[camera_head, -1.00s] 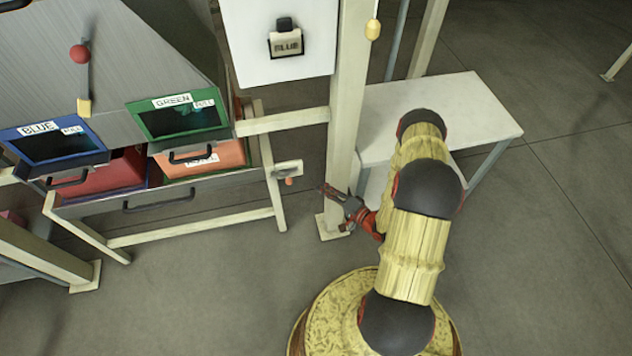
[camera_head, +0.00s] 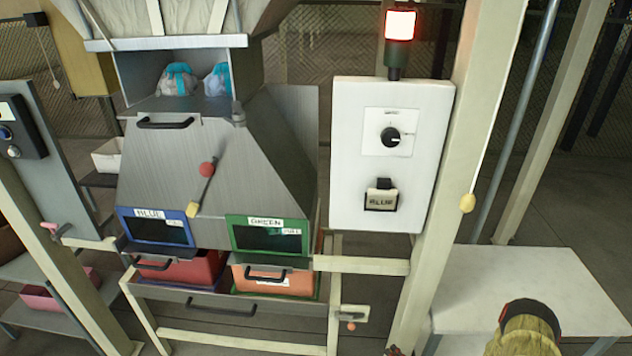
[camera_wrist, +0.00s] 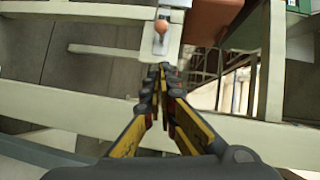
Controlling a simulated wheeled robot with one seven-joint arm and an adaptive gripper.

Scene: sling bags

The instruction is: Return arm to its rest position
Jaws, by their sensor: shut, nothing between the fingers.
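My gripper (camera_wrist: 162,72) is in the wrist view, its black and yellow fingers shut together with nothing between them. Its tips point toward a small lever with an orange knob (camera_wrist: 162,27) on a pale bracket; I cannot tell the exact gap. My gripper is mostly below the frame there.
The sorting machine (camera_head: 280,140) has a blue door (camera_head: 155,231) and a green door (camera_head: 268,238) above red and orange bins. A white control panel (camera_head: 352,150) hangs beside a pale post (camera_head: 470,130). A white table (camera_head: 470,285) stands at the right.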

